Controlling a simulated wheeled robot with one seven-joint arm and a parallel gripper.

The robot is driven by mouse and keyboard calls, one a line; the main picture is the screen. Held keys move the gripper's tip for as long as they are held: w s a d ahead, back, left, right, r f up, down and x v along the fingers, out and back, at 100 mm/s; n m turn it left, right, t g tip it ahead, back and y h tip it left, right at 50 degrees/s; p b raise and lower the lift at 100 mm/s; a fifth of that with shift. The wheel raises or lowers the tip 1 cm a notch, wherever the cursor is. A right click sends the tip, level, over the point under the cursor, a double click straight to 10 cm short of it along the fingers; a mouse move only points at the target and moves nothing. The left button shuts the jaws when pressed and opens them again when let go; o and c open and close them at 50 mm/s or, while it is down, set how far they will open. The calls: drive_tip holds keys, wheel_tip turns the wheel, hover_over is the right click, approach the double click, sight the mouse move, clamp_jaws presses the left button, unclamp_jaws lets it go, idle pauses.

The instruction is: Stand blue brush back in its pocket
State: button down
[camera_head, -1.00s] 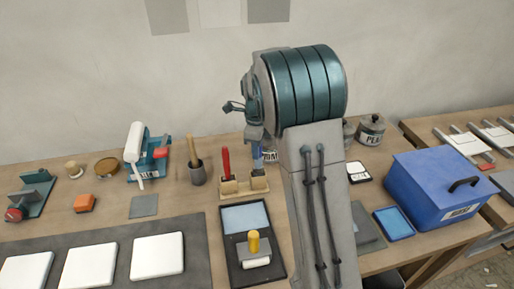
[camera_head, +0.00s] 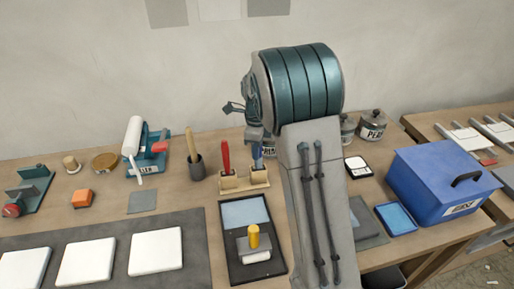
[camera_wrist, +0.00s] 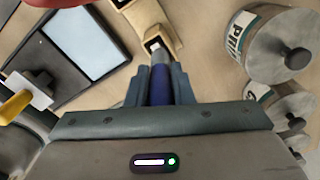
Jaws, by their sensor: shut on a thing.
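The blue brush (camera_head: 257,154) is upright in my gripper (camera_head: 256,143), above the right side of the small wooden rack (camera_head: 236,184). In the wrist view my gripper (camera_wrist: 160,88) is shut on the brush's blue handle (camera_wrist: 160,76). The brush's pale metal end points to the wooden rack (camera_wrist: 165,42), at its right pocket. I cannot tell how deep the brush end sits in the pocket. A red brush (camera_head: 226,157) stands in the rack's left pocket.
A grey cup with a wooden-handled tool (camera_head: 196,165) stands left of the rack. A dark tray (camera_head: 250,265) with a yellow-handled tool lies in front. Lidded jars (camera_head: 372,126) and a blue box (camera_head: 440,185) stand right. My arm hides part of the bench.

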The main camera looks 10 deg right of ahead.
drive_tip(key=c, duration=0.7)
unclamp_jaws()
drive_tip(key=shift+r+p, duration=3.1)
drive_tip(key=shift+r, duration=0.9)
